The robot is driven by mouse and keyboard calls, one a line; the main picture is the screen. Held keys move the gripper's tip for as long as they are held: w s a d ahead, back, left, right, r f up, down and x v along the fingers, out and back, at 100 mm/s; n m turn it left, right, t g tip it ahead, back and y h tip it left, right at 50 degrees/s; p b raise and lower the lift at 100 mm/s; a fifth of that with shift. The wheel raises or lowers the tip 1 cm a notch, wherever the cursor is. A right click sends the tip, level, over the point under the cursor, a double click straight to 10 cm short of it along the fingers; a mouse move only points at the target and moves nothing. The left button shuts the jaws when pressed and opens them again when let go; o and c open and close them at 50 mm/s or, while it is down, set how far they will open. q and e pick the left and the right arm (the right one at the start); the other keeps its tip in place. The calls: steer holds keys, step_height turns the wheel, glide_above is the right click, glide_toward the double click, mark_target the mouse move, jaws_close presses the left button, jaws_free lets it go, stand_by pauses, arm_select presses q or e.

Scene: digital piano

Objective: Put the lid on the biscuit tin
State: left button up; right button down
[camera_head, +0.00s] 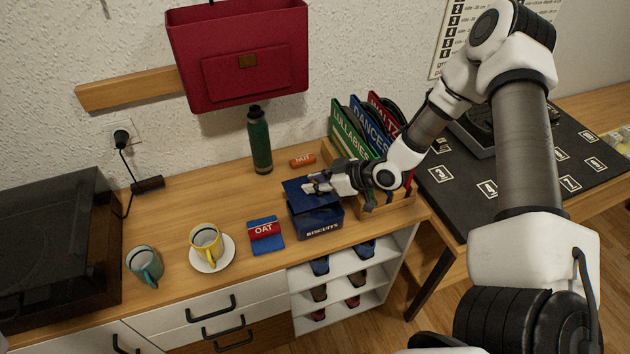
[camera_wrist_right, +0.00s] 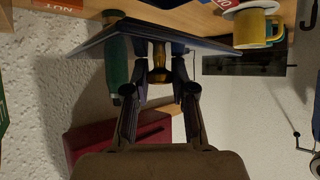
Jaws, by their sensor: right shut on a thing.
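The blue biscuit tin (camera_head: 320,228), marked BISCUITS, stands upright near the front edge of the wooden counter. My right gripper (camera_head: 316,186) is shut on the knob (camera_wrist_right: 158,66) of the dark blue lid (camera_head: 294,188). In the right wrist view the lid (camera_wrist_right: 165,36) extends as a thin plate beyond the fingers. In the head view the lid overlaps the back left of the tin's top; I cannot tell whether they touch. My gripper and wrist hide part of the lid and tin. My left gripper is not in view.
A record crate (camera_head: 400,207) is close on the right.

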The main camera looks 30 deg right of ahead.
steer(key=shift+s+d+f+b, duration=0.15)
steer(key=shift+s+f+b, duration=0.05)
steer(key=shift+f+b, duration=0.25)
step_height(320, 180, down, 5)
steer(key=b, duration=0.4)
stand_by(0.7)
steer(key=shift+f, duration=0.35)
stand_by(0.9)
steer(key=shift+c, duration=2)
jaws_free()
